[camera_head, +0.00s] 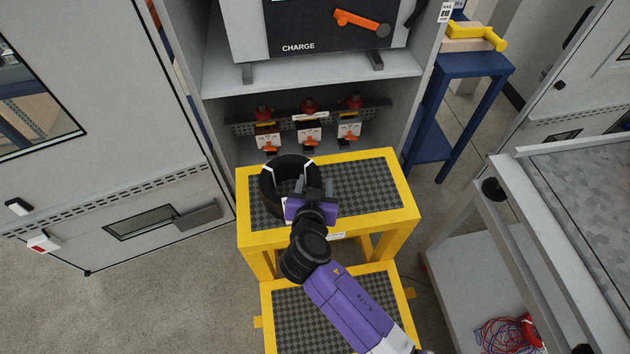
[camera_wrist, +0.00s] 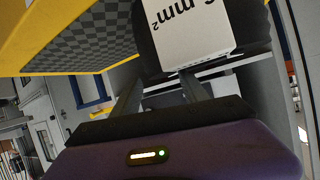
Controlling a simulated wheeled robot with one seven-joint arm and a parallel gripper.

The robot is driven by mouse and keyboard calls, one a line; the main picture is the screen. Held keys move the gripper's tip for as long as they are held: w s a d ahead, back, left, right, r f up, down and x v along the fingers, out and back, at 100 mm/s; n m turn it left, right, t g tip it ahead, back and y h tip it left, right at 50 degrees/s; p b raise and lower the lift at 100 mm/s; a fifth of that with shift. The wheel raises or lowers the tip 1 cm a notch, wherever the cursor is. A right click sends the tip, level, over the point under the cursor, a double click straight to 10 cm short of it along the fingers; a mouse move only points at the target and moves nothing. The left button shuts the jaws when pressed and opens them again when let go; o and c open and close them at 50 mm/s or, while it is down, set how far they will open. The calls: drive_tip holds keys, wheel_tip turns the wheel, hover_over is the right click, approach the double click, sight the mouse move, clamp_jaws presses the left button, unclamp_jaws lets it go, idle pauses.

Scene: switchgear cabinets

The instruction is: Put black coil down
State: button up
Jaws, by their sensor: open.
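The black coil (camera_head: 275,198) is a thick dark ring with pale bands, at the left part of the yellow step stool's (camera_head: 404,202) checkered top. I cannot tell for sure whether its underside touches the top. My gripper (camera_head: 318,184) is at the coil's right side, with its jaws open. In the wrist view, the two fingers of my gripper (camera_wrist: 160,90) reach toward the coil (camera_wrist: 250,25), which fills the top right. A white label (camera_wrist: 190,30) with "mm²" on it covers part of the coil. The label partly hides the fingertips and the coil's near side.
An open cabinet with a "CHARGE" unit (camera_head: 320,28) and several red-topped switches (camera_head: 309,130) stands behind the stool. A blue stool (camera_head: 480,72) is at the back right. A grey cart (camera_head: 580,200) stands at the right. The stool top's right part is clear.

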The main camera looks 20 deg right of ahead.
drive_tip(key=v, duration=1)
drive_tip(key=shift+s+a+b, duration=0.15)
drive_tip(key=shift+s+b, duration=0.1)
drive_tip(key=shift+b, duration=0.1)
drive_tip(key=shift+r, duration=0.15)
drive_tip(key=s+d+f+n+y, duration=0.2)
drive_tip(key=s+f+n+y, duration=0.1)
drive_tip(key=s, duration=0.5)
drive_tip(key=s+d+f+n+y, duration=0.1)
drive_tip(key=s+f+n+y, duration=0.15)
drive_tip(key=s, duration=0.55)
drive_tip(key=s+d+r+t, duration=0.1)
drive_tip(key=s+d+r, duration=0.1)
drive_tip(key=s+r, duration=0.5)
drive_tip(key=s+d+r+t, duration=0.2)
drive_tip(key=s+r, duration=0.5)
drive_tip(key=r, duration=0.1)
drive_tip(key=shift+d+r, duration=0.3)
drive_tip(key=shift+r, duration=0.05)
drive_tip(key=shift+n, duration=0.25)
